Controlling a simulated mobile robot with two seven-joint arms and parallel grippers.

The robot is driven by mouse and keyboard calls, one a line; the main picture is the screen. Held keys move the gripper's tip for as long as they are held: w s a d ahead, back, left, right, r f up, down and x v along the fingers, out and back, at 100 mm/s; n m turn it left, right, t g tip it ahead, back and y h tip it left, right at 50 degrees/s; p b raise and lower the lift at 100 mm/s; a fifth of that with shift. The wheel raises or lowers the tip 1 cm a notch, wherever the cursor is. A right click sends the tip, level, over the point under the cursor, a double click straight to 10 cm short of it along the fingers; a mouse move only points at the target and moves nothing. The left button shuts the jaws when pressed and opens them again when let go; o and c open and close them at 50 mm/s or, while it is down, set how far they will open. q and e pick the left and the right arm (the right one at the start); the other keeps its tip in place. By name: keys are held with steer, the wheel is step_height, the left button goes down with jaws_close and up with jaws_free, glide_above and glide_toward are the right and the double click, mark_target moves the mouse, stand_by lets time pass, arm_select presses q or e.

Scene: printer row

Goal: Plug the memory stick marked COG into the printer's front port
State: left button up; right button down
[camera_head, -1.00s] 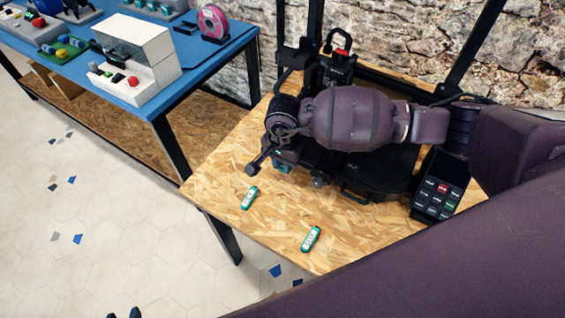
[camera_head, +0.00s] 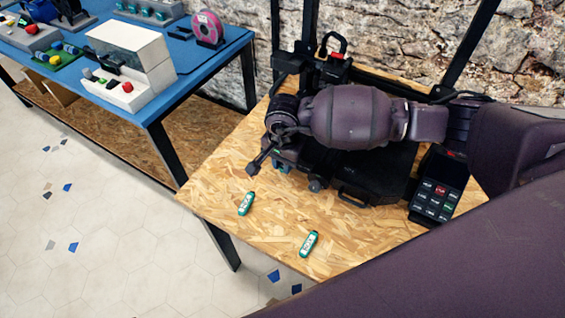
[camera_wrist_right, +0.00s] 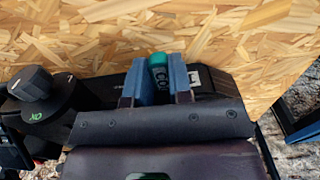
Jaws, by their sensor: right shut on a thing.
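The printer (camera_head: 375,178) is a black machine with an upright frame on the wooden table. The stick lies against or just before the printer's dark base in the wrist view. The front port is hidden; I cannot tell whether the stick touches it. My left gripper is not in view.
Two other teal sticks with white labels lie on the wooden table, one on the left (camera_head: 246,203) and one nearer the front (camera_head: 309,244). A keypad panel (camera_head: 437,186) stands right of the printer. A blue table (camera_head: 190,75) with several devices is at left.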

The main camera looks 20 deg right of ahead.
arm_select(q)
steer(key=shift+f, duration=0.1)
arm_select(e)
steer(key=shift+w+d, duration=0.15)
steer(key=c, duration=0.9)
jaws_free()
steer(key=shift+c, duration=0.2)
step_height(320, 180, up, 4)
steer(key=shift+r, duration=0.1)
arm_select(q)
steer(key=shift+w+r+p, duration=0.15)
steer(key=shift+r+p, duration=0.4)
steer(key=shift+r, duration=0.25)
arm_select(e)
step_height(320, 180, up, 7)
steer(key=shift+f, duration=0.2)
